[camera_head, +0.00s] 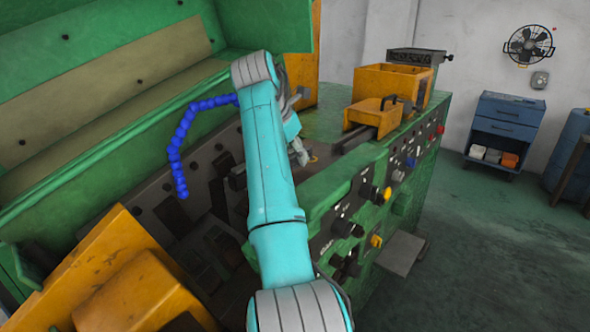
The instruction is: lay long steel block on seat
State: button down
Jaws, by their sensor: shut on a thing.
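My arm reaches away from me over the green machine, and my gripper (301,156) is at its far end, partly hidden behind the arm. A grey finger shows just right of the arm, above the machine's inner bed. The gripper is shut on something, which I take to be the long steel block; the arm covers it. A small dark end (237,177) shows left of the arm, but I cannot tell whether it belongs to the block or the machine. I cannot make out the seat among the dark fittings in the bed.
The green machine (330,190) has an open raised cover at left and a control panel with knobs at right. A blue segmented hose (174,150) hangs left of my arm. Yellow housings (380,85) stand behind. A yellow guard (110,270) is at lower left.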

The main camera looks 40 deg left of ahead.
jog(key=shift+f, duration=2.05)
jog(key=c, duration=0.8)
grip_release()
jog(key=shift+f, duration=0.15)
jog(key=shift+o, duration=0.2)
